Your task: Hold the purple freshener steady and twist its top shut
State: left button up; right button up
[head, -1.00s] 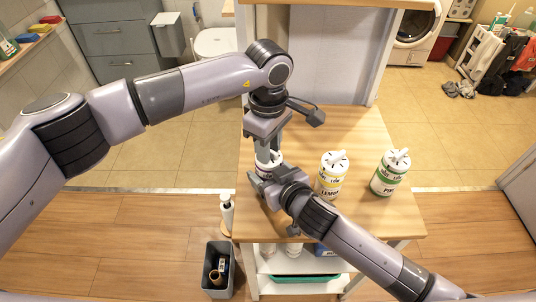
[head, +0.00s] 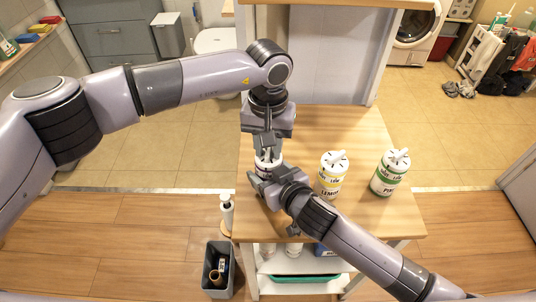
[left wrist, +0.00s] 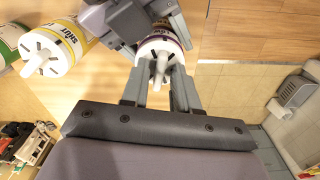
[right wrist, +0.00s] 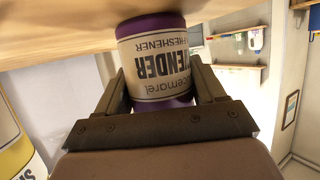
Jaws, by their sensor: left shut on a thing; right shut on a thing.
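The purple freshener (right wrist: 155,62), with a cream lavender label, stands on the wooden table. My right gripper (right wrist: 162,85) is shut around its body, a finger on each side. In the head view, the freshener's white top (head: 267,160) shows between my two grippers. My left gripper (head: 267,148) points down from above and is shut on the knob of that top. In the left wrist view, the white top (left wrist: 152,47) with dark slots and its knob (left wrist: 161,66) sit between the fingers. Whether the top is fully closed cannot be told.
A yellow lemon freshener (head: 330,180) stands just right of my right gripper, and a green one (head: 388,178) stands farther right. A white pump bottle (head: 227,211) and a grey bin (head: 217,270) are left of the table (head: 350,125). The table's back is clear.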

aim_at(268, 149)
pick_arm(q)
jog(key=shift+s+a+f+m, duration=0.15)
jog(key=shift+f+m, duration=0.65)
jog(key=shift+m, duration=0.5)
jog(key=o, duration=0.4)
jog(key=shift+r, duration=3.2)
